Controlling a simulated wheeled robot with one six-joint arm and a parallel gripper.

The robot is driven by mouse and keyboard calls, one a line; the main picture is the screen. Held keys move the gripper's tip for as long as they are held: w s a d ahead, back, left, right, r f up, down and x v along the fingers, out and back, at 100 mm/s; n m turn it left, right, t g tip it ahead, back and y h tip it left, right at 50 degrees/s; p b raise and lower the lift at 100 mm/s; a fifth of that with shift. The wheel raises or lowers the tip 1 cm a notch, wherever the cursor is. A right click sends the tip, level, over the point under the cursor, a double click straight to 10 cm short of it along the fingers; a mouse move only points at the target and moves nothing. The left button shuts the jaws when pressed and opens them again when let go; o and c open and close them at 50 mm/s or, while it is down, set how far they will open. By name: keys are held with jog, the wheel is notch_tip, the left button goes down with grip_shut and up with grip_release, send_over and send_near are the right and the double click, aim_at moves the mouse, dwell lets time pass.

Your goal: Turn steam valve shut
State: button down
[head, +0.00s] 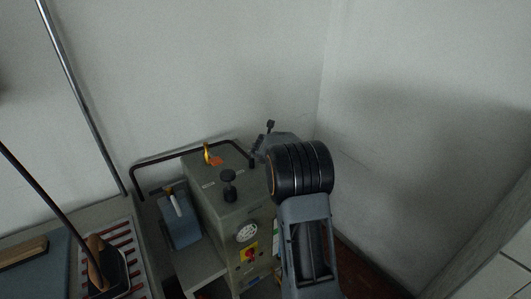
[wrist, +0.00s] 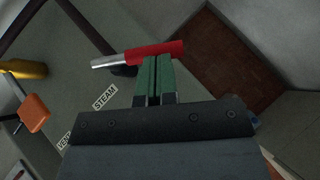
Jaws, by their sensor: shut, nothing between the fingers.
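The steam valve's lever shows in the wrist view as a red sleeve (wrist: 153,50) on a bare metal stem (wrist: 105,61), near a STEAM label (wrist: 105,97). My gripper (wrist: 157,60) is shut and empty. Its green fingertips overlap the lower edge of the red sleeve in the picture; I cannot tell whether they touch it. In the head view my arm stands at the right side of the grey-green boiler box (head: 215,205), and it hides the red lever and the fingertips.
A black rail (head: 168,160) runs behind. An iron (head: 104,262) sits at the left. The wall at the right is bare.

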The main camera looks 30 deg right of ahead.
jog(key=shift+w+d+r+p, duration=0.15)
jog(key=shift+d+p, duration=0.1)
jog(key=shift+p, duration=0.25)
jog(key=shift+w+d+p, duration=1.05)
jog(key=shift+w+p, duration=0.3)
jog(key=shift+p, duration=0.4)
